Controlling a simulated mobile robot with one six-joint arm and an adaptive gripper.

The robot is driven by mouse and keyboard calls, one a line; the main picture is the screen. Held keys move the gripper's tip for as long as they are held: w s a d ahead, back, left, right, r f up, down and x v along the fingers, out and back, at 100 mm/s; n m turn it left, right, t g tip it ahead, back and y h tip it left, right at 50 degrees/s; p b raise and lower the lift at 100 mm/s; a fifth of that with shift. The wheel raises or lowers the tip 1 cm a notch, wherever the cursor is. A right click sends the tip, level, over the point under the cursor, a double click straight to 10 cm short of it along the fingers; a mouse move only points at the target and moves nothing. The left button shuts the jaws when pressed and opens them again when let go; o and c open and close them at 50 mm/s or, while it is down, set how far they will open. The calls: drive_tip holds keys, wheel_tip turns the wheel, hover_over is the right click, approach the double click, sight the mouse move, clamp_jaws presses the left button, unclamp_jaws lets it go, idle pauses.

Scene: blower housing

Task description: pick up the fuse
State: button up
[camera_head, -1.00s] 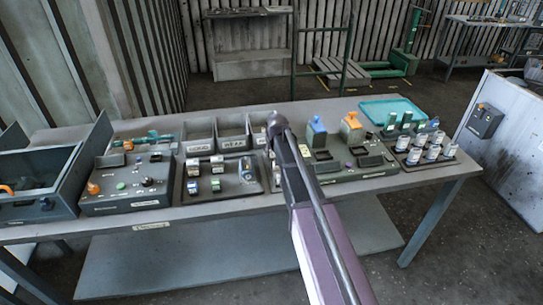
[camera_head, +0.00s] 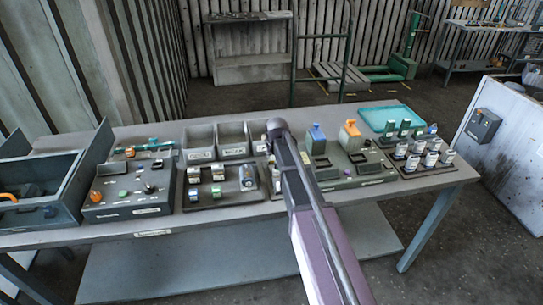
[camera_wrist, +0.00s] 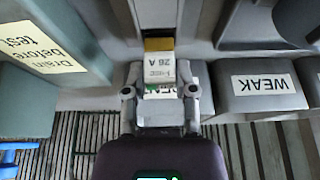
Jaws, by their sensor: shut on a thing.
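In the wrist view a fuse (camera_wrist: 160,66) marked "26 A", with a pale body and a yellow band at its far end, sits between the fingers of my gripper (camera_wrist: 160,90). The gripper is shut on it. Behind the fuse is a grey front with a white label, mostly hidden. To its right stands a grey bin (camera_wrist: 262,101) labelled "WEAK". In the head view my arm covers the gripper and the fuse.
A yellowish label (camera_wrist: 38,45) about draining before test is on a grey block at left. In the head view the workbench (camera_head: 240,212) carries grey bins (camera_head: 200,153), a control panel (camera_head: 125,197), a dark rack (camera_head: 215,195) and a teal tray (camera_head: 385,112).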

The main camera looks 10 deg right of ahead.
drive_tip(key=shift+r+p, duration=3.5)
drive_tip(key=shift+r, duration=0.4)
drive_tip(key=shift+r, duration=0.1)
wheel_tip(320, 180, up, 7)
drive_tip(key=p, duration=0.7)
drive_tip(key=shift+d, duration=0.1)
